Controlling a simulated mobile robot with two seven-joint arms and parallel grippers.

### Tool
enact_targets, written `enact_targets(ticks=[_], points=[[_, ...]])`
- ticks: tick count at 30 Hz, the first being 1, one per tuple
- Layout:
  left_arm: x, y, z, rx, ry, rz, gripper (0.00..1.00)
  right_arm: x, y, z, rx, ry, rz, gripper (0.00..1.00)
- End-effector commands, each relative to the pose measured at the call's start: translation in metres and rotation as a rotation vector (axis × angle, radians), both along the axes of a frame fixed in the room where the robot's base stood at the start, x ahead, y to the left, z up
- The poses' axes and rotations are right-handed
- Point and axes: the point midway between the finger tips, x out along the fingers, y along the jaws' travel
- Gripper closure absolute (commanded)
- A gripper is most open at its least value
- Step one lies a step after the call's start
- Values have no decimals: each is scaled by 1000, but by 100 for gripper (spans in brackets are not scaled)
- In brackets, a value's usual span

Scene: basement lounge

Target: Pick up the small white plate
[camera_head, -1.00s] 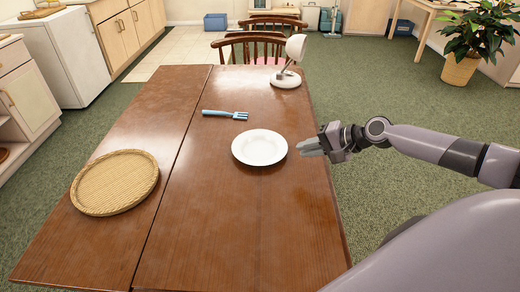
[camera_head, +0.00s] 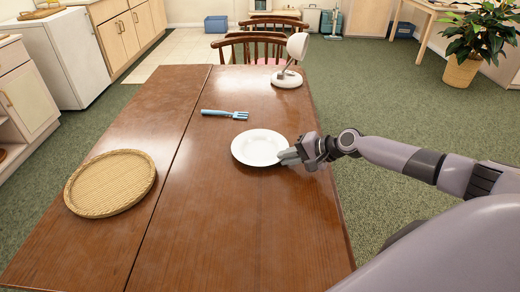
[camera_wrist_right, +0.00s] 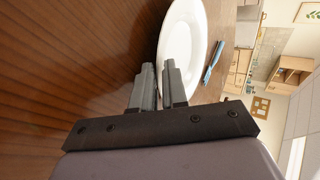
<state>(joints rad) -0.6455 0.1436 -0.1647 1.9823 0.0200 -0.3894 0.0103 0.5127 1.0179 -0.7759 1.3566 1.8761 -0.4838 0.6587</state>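The small white plate (camera_head: 259,147) lies flat on the brown wooden table (camera_head: 220,220), right of the middle. My right gripper (camera_head: 282,156) is at the plate's right edge, low over the table. In the right wrist view the plate (camera_wrist_right: 184,40) stands just beyond the fingertips. The two fingers (camera_wrist_right: 160,72) are parted by a narrow gap, with the plate's near rim at or between their tips. I cannot tell whether they touch it. My left gripper is not in view.
A white desk lamp (camera_head: 288,78) stands at the table's back right. A round woven tray (camera_head: 110,183) lies at the left. Wooden chairs (camera_head: 255,46) stand at the far end. The front of the table is clear.

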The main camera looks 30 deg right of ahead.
Motion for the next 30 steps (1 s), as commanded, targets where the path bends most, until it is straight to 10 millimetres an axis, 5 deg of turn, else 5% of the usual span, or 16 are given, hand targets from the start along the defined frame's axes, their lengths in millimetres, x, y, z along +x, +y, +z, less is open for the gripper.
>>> enact_targets(ticks=[8,10,22,30], points=[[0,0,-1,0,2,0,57,3,2,-3,-2,0,1,87],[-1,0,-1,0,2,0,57,3,2,-3,-1,0,1,100],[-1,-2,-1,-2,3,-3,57,3,2,-1,-2,-1,0,100],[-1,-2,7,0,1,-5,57,4,1,27,-3,-5,1,100]])
